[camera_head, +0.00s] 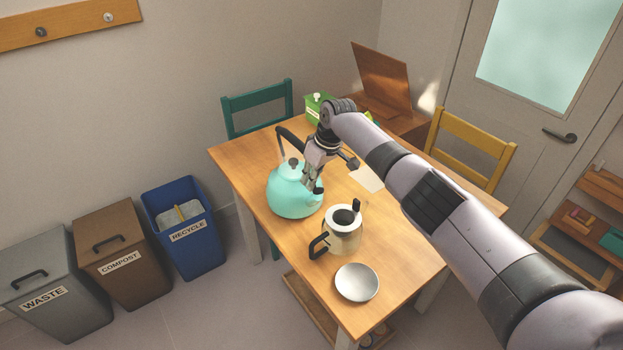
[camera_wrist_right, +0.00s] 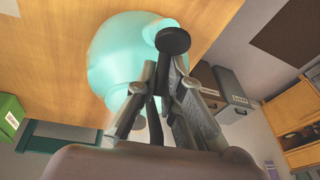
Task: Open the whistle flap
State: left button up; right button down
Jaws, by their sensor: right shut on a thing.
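A teal kettle (camera_head: 290,193) with a black handle (camera_head: 289,134) and a dark lid knob stands upright on the wooden table. My right gripper (camera_head: 312,184) is at the kettle's right side, over the spout. Its fingers are closed together around the dark whistle flap (camera_head: 318,190). In the right wrist view the kettle (camera_wrist_right: 112,60) lies behind the fingers, and the round dark flap (camera_wrist_right: 172,40) shows at the fingertips (camera_wrist_right: 166,68). The spout mouth is hidden, so the flap's angle is hard to tell. My left gripper is out of view.
A green box (camera_head: 318,108) stands at the back. Chairs (camera_head: 258,107) stand around, bins (camera_head: 185,228) at left.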

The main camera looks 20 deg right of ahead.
jog(key=c, duration=1.7)
grip_release()
jog(key=v, duration=1.2)
